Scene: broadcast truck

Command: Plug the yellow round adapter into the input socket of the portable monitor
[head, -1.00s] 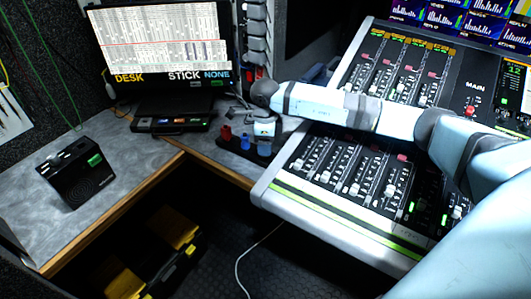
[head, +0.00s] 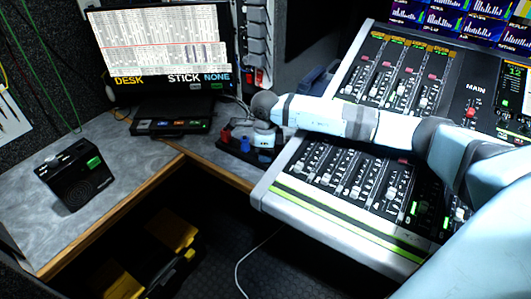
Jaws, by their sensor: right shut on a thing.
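The portable monitor (head: 160,44) stands upright on the desk at the back left, its screen lit with "DESK", "STICK" and "NONE". I cannot make out its input socket. A dark rack (head: 234,151) stands right of it, with a red piece (head: 226,135) and blue pieces (head: 246,143) in it. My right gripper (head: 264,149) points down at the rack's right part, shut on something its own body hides. I see no yellow round adapter; it may be behind the gripper. My left gripper is out of view.
A low box with lit buttons (head: 172,127) lies before the monitor. A black device with a green button (head: 75,178) stands on the left desk. The mixing console (head: 330,222) fills the right, under my right arm. Free desktop lies between the two boxes.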

